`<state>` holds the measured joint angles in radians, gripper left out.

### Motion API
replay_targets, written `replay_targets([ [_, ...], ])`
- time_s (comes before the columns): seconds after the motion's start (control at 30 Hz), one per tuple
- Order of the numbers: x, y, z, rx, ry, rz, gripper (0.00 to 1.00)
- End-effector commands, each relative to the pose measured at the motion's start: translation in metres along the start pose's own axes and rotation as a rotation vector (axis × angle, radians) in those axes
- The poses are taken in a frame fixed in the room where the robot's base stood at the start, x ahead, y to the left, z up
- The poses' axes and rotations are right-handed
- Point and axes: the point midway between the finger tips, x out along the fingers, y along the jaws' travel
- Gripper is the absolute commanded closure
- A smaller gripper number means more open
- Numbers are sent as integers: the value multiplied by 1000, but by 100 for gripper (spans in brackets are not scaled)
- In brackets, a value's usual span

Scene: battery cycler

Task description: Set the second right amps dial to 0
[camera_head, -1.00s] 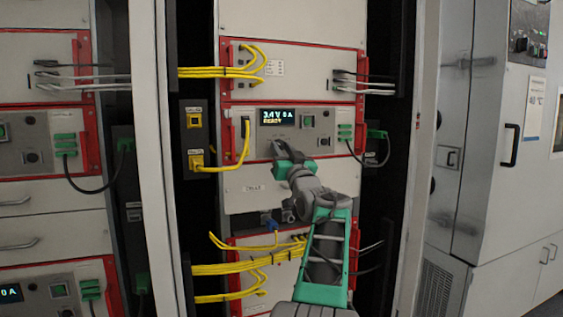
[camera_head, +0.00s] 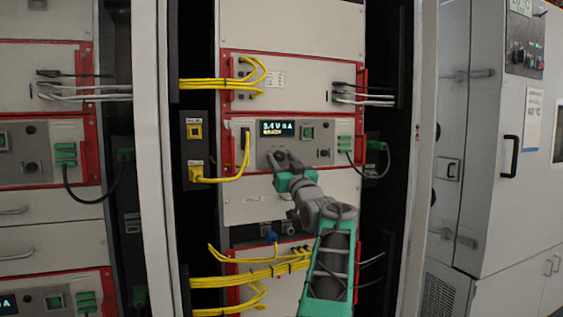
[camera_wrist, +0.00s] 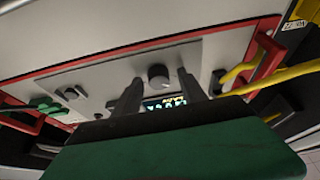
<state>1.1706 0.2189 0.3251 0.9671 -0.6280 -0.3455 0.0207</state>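The panel in the middle rack has a small lit display (camera_head: 278,129) that seems to read 3.4 V 0 A, with a status line under it. My gripper (camera_head: 279,158) is in front of the panel just below this display and covers that spot in the head view.
A second knob (camera_head: 323,153) and a green button (camera_head: 308,133) sit right of the display. Green connectors (camera_head: 344,144) are at the panel's right end. A yellow cable (camera_head: 240,165) hangs left of my gripper. Yellow cables (camera_head: 260,275) run below, near my arm.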

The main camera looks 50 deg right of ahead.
Motion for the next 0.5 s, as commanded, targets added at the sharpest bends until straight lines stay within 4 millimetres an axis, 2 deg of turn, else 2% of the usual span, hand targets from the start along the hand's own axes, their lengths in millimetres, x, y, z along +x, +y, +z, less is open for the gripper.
replay_targets([
  [0.27,-2,1,1,0,-1,2,49],
  [0.37,-14,1,2,0,-1,3,49],
  [0.5,-43,1,3,-1,0,4,49],
])
